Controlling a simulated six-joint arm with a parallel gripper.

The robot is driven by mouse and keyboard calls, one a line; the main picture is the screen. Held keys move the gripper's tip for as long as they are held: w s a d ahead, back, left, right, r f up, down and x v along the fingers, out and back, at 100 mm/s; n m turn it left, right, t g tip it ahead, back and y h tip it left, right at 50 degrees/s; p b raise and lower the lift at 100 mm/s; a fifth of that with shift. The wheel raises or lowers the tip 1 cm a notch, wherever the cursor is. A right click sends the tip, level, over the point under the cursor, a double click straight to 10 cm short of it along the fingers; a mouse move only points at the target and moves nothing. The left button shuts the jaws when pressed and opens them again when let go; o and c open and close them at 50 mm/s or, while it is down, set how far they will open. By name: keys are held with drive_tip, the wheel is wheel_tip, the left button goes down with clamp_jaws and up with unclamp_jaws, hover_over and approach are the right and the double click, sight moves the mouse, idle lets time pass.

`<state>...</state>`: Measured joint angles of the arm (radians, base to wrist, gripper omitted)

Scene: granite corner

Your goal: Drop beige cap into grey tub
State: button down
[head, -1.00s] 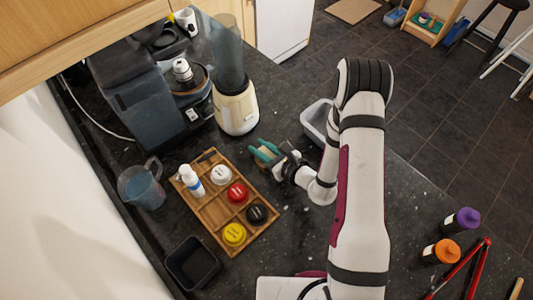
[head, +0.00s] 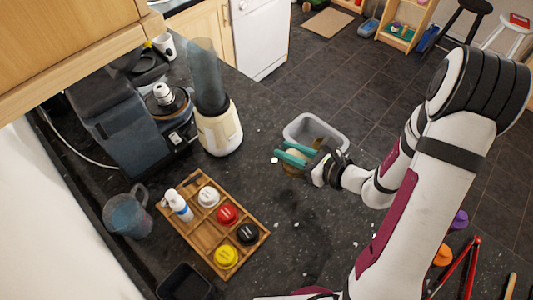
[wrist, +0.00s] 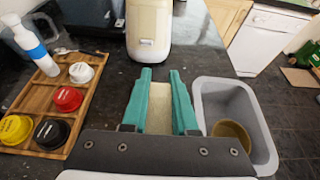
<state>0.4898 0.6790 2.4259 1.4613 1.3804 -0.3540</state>
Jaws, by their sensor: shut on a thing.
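My gripper (head: 285,155) is shut on the beige cap (wrist: 160,108). The cap sits between the two teal fingers, and in the head view only a small tan part of it (head: 294,168) shows. The grey tub (head: 298,124) stands on the dark counter just behind and right of my gripper. In the wrist view the tub (wrist: 208,88) is right of the fingers, with the cap outside its opening. A round tan-brown thing (wrist: 232,132) lies in the tub. My gripper hides part of the tub's near side in the head view.
A wooden tray (head: 207,232) at left holds a white bottle (head: 178,205) and white, red, black and yellow caps. A cream blender (head: 219,130) stands behind it. A blue jug (head: 127,215) is far left. Counter between tray and tub is clear.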

drive_tip(key=shift+s+d+r, duration=0.1)
drive_tip(key=shift+d+r, duration=0.1)
drive_tip(key=shift+d, duration=0.2)
drive_tip(key=w+d+r, duration=0.5)
drive_tip(key=w+d, duration=0.3)
drive_tip(key=w, duration=0.3)
wheel_tip(320, 180, down, 6)
drive_tip(key=shift+r, duration=0.15)
drive_tip(key=c, duration=0.6)
unclamp_jaws()
